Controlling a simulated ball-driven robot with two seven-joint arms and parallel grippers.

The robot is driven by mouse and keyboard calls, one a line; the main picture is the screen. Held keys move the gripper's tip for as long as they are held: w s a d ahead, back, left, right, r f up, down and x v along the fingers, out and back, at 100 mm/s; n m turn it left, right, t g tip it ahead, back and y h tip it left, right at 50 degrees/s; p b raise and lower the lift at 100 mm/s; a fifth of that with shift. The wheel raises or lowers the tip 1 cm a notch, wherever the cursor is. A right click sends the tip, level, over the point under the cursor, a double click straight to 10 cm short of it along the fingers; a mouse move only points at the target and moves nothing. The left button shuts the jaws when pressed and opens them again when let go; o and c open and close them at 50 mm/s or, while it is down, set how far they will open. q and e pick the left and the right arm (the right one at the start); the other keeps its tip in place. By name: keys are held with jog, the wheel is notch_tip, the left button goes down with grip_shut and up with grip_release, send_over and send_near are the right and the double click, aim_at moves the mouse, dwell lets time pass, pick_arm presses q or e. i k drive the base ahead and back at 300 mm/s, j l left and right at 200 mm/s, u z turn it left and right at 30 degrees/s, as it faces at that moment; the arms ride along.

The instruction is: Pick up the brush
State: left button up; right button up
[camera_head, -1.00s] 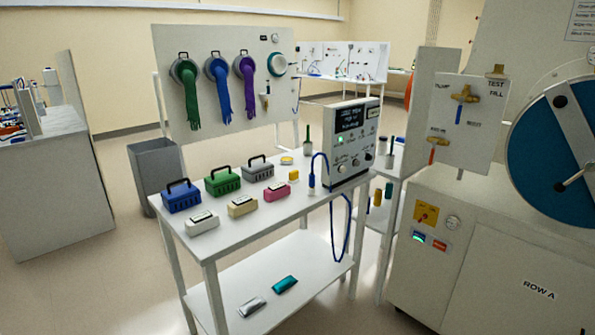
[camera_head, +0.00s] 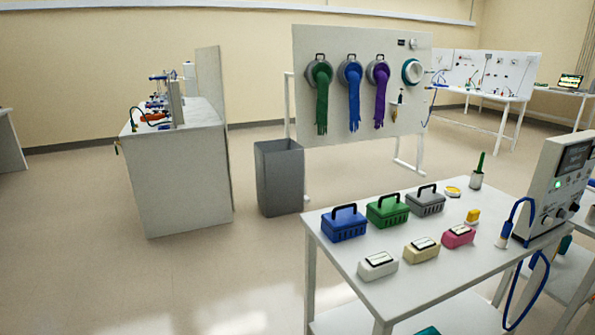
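No clear brush head shows. A green upright handle (camera_head: 481,162) stands in a small pale holder (camera_head: 476,180) at the back right of the white table (camera_head: 440,281). It may be the brush, but its lower end is hidden in the holder. A small item with an orange-brown tip (camera_head: 394,114) hangs on the grey panel (camera_head: 330,50); it is too small to identify. Neither of my grippers is in view.
Blue (camera_head: 344,225), green (camera_head: 387,212) and grey (camera_head: 426,202) toolboxes stand on the table behind white, cream and pink boxes. An instrument (camera_head: 560,190) stands at right. A grey bin (camera_head: 279,178) and a side bench (camera_head: 185,180) stand left, with open floor between and in front.

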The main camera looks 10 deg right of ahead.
aim_at(482, 158)
jog(key=i+j+u, duration=0.5)
jog(key=i, duration=0.2)
jog(key=i+u, duration=0.25)
jog(key=i+j+z, duration=0.2)
jog(key=i, duration=1.45)
jog(key=i+z, duration=0.45)
jog(key=i, duration=0.25)
jog(key=i+j+z, duration=0.15)
jog(key=i+z, duration=0.3)
jog(key=i, duration=0.2)
jog(key=i+l+z, duration=0.2)
jog(key=z, duration=0.3)
jog(key=i+z, duration=0.3)
jog(key=z, duration=0.2)
jog(key=i+z, duration=0.3)
jog(key=z, duration=0.2)
jog(key=i+j+z, duration=0.1)
jog(key=i+z, duration=0.2)
jog(key=z, duration=0.2)
jog(key=i+j+z, duration=0.25)
jog(key=z, duration=0.25)
